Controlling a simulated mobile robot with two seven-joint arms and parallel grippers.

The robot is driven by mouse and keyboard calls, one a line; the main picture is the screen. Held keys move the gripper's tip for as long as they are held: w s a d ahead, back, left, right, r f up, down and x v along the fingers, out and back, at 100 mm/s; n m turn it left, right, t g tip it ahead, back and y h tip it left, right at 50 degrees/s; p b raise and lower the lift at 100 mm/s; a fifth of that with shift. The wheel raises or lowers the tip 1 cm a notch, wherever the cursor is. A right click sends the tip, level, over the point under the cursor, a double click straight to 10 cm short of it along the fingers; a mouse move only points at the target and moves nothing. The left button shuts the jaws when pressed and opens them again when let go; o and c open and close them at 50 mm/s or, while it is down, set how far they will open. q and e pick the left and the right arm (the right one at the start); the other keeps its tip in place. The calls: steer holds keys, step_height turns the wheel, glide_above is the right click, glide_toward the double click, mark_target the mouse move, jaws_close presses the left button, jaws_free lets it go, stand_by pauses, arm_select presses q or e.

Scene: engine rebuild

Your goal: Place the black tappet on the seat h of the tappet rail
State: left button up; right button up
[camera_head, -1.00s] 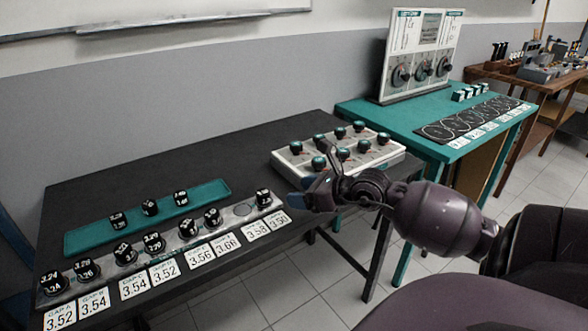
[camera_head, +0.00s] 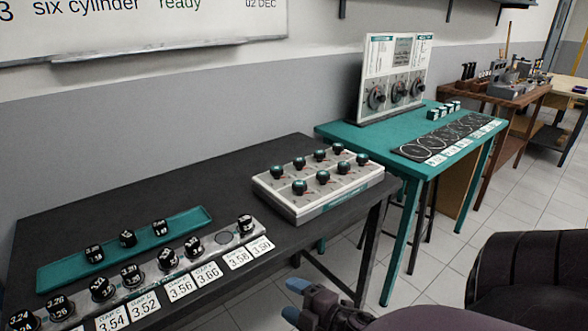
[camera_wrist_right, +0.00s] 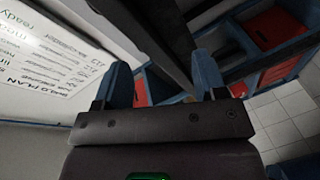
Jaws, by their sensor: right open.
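The tappet rail (camera_head: 205,252) runs along the front of the black bench, with number cards in front of it. A black tappet (camera_head: 245,224) sits upright at its far right end, behind the 3.50 card. The round seat just left of it (camera_head: 223,238) is empty. Several other black tappets (camera_head: 131,273) sit further left on the rail. My right gripper (camera_head: 292,300) is low in the head view, in front of the bench and apart from the rail. Its blue fingers stand apart and empty in the right wrist view (camera_wrist_right: 160,85). My left gripper is not in view.
A teal tray (camera_head: 190,222) behind the rail holds three black tappets. A white box with several dark knobs (camera_head: 325,202) stands at the bench's right end. A teal table (camera_head: 345,132) with a gauge panel (camera_head: 397,70) stands beyond. The bench between tray and box is clear.

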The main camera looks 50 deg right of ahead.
steer(key=s+a+f+m+g, duration=0.5)
steer(key=s+a+f+m, duration=0.3)
steer(key=a+f+m, duration=0.2)
steer(key=shift+f+m+g, duration=0.3)
steer(key=shift+f+m, duration=0.2)
steer(key=shift+m, duration=0.7)
steer(key=shift+w, duration=0.1)
